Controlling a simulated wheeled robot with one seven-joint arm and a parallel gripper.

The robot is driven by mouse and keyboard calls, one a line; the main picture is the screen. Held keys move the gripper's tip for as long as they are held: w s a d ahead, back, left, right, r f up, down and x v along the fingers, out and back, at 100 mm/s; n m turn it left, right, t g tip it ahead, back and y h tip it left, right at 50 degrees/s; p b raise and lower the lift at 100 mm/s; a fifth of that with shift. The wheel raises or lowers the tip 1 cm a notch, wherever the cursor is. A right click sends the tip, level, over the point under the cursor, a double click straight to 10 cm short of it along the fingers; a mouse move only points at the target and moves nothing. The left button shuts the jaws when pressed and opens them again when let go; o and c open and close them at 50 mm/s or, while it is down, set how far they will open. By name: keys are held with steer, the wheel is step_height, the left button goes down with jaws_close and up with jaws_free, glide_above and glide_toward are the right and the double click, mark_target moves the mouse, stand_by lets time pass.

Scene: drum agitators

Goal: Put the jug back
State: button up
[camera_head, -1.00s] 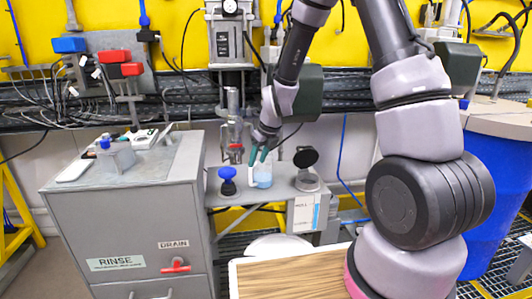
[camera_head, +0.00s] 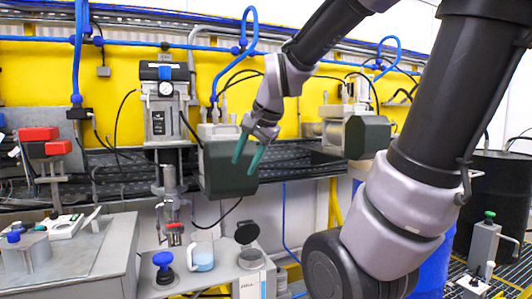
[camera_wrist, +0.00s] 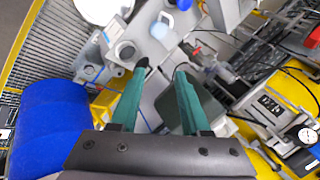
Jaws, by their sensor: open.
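My gripper (camera_head: 247,155) is open and empty, with green fingers pointing down. It is above and to the right of the jug in the picture, clear of it. In the wrist view my gripper (camera_wrist: 162,68) has a gap between its fingers, and nothing is held there. The jug (camera_wrist: 160,30) seems to show beyond the fingertips.
A blue-topped stopper (camera_head: 163,266) stands left of the jug. A grey container with a raised black lid (camera_head: 247,233) stands on its right. The mixer (camera_head: 168,115) hangs above on the left. A dark green motor box (camera_head: 229,172) is behind my gripper. A grey cabinet (camera_head: 105,262) stands left.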

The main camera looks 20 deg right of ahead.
steer(key=s+d+r+n, duration=0.2)
steer(key=s+r+n, duration=0.1)
steer(key=s+n, duration=0.2)
steer(key=s, duration=0.2)
steer(key=shift+s+n+t, duration=0.35)
steer(key=shift+n+t, duration=0.05)
steer(key=shift+d, duration=0.1)
stand_by(0.6)
